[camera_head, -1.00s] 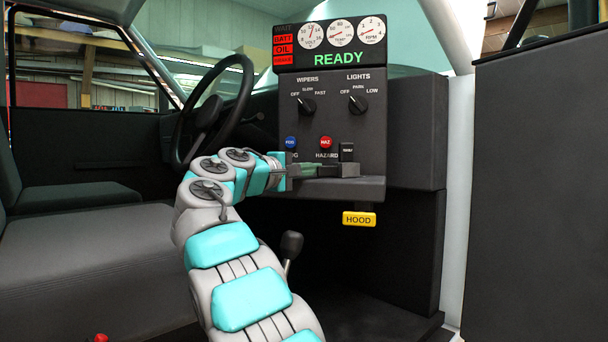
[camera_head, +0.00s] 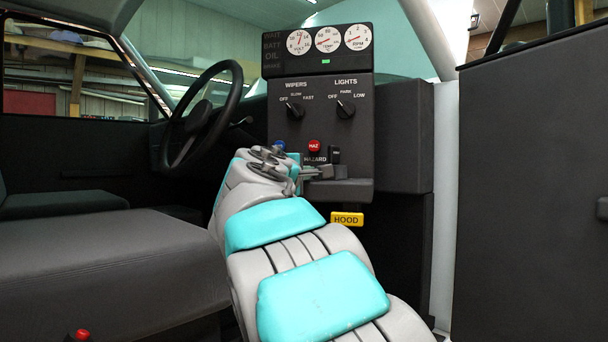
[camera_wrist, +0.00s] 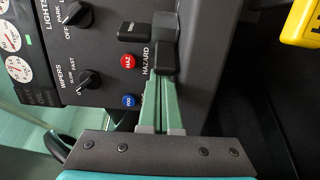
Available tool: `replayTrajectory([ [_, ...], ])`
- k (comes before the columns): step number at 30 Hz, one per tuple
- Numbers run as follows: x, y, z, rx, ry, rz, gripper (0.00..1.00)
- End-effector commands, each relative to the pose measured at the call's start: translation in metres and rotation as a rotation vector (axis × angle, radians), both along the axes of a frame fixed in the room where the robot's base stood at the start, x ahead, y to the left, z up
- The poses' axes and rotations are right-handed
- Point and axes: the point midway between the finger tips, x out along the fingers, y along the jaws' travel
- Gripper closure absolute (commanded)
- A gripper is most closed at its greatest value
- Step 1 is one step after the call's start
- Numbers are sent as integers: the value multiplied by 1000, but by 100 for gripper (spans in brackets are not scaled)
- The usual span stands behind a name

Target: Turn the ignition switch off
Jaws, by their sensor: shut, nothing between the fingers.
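The dash panel (camera_head: 284,160) carries a black rocker-type switch (camera_head: 335,152) right of the red hazard button; I take it as the ignition switch, its label unreadable. It also shows as a black block (camera_wrist: 133,32) in the wrist view. My gripper (camera_head: 329,172) is shut and empty, just below the switch at the panel's lower ledge. In the wrist view its dark fingertips (camera_wrist: 166,45) lie right beside the switch; whether they touch it I cannot tell. The warning lamps (camera_head: 272,47) are dark, and a small green mark (camera_head: 326,61) shows on the display.
The red hazard button (camera_head: 314,146) and a blue button (camera_head: 279,146) sit left of the switch. Wiper (camera_head: 295,110) and lights (camera_head: 345,109) knobs are above. A yellow HOOD handle (camera_head: 347,219) hangs below. The steering wheel (camera_head: 203,115) is at left.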

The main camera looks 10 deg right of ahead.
Motion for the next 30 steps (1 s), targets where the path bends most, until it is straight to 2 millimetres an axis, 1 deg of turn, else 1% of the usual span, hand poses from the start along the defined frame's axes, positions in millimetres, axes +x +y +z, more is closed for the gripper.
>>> replayTrajectory([
  [1, -4, -4, 3, 0, -4, 20, 100],
  [4, -7, -6, 1, 1, 2, 70, 100],
  [7, -12, -8, 4, 2, -3, 120, 100],
  [18, -22, -18, 4, 3, 0, 291, 100],
  [22, -25, -20, 1, 3, 0, 322, 100],
  [30, -30, -24, 0, 3, -2, 327, 100],
])
